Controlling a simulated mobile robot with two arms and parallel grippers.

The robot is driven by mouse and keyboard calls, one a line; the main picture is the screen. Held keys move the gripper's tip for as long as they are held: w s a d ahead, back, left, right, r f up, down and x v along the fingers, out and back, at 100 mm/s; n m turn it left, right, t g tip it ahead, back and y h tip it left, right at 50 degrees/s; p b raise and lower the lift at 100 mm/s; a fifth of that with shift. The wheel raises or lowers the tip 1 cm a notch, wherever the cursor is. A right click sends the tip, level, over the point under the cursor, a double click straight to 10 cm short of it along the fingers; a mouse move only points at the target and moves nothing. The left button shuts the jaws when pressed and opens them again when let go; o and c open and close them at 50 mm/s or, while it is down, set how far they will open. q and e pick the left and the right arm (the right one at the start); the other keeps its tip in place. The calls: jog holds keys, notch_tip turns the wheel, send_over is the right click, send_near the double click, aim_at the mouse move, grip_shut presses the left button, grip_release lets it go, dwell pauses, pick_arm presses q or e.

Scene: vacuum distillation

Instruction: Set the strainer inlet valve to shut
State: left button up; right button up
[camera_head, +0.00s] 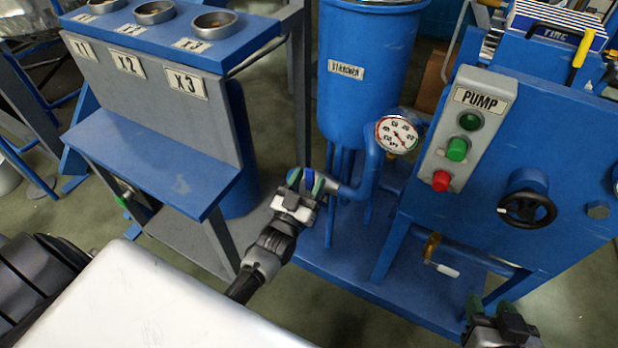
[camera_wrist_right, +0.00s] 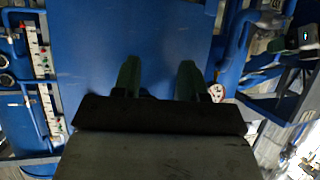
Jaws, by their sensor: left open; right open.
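The strainer (camera_head: 368,75) is a blue upright vessel with a name label, at the top middle of the head view. A blue pipe (camera_head: 367,175) bends from below its gauge toward my left gripper (camera_head: 307,182). That gripper is open at the pipe's left end, its green-tipped fingers around or beside a blue part there; I cannot tell if they touch it. A brass valve with a white lever (camera_head: 447,270) sits low, right of the strainer. No label marks either as the inlet valve. My right gripper (camera_head: 490,307) is open at the lower right; its fingers also show in the wrist view (camera_wrist_right: 159,78).
A pump panel (camera_head: 487,115) with green and red buttons and a black handwheel (camera_head: 527,208) stand at the right. A round gauge (camera_head: 397,134) is beside the strainer. A blue-grey stand (camera_head: 150,155) with several cups is at the left. A blue surface fills the middle of the wrist view.

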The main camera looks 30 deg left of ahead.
pick_arm(q)
jog(key=p+v, duration=0.1)
jog(key=v, duration=0.9)
pick_arm(e)
jog(key=s+f+g, duration=0.1)
jog(key=s+d+f+g, duration=0.1)
jog(key=s+g, duration=0.1)
jog(key=shift+d+f+h, duration=0.15)
jog(key=shift+f+h, duration=0.1)
jog(key=shift+h, duration=0.15)
